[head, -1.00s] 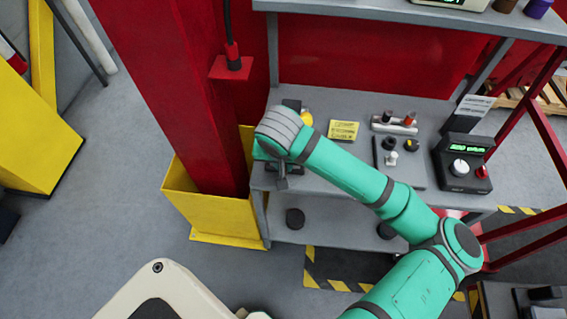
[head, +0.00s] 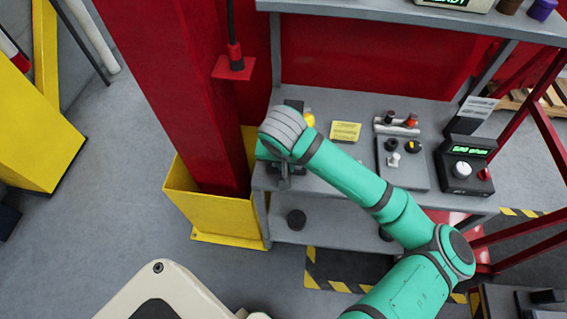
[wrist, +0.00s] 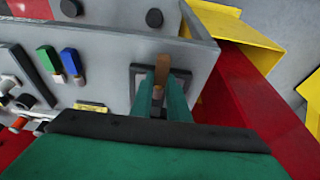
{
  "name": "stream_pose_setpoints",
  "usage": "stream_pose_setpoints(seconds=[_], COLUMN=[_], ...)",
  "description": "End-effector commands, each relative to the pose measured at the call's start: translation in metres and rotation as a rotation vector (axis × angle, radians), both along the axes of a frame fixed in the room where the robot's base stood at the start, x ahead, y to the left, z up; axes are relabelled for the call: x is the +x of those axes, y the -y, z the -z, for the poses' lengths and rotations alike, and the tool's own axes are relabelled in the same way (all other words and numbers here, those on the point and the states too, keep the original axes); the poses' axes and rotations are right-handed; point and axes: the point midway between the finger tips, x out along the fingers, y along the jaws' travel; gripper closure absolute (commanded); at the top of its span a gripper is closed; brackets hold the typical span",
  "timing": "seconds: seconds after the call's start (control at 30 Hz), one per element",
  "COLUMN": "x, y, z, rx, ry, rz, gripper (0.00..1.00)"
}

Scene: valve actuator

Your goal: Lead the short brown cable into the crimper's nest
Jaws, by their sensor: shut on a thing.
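The short brown cable (wrist: 162,70) shows in the wrist view as a brown piece between the two teal fingers. My gripper (wrist: 166,92) is shut on it, over the left end of the grey bench. A dark square frame (wrist: 138,72) surrounds the cable's end in this view; it may be the crimper's nest, but I cannot tell whether the cable is inside it or above it. In the head view my gripper (head: 285,178) is at the bench's left front corner, mostly hidden by my grey wrist. The cable cannot be made out there.
The grey bench (head: 345,165) carries a yellow label (head: 345,131), a plate with knobs (head: 402,172) and a black box with a green display (head: 464,160). A red column (head: 185,90) in a yellow guard (head: 215,215) stands close at the left. A shelf (head: 390,14) hangs above.

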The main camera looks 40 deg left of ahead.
Motion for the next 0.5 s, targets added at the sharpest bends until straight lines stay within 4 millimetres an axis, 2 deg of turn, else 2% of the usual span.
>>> stream_pose_setpoints(seconds=[0.5], x=[0.006], y=[-0.012], z=[0.003], rx=[0.001], ry=[0.001], rz=[-0.013], gripper=[1.0])
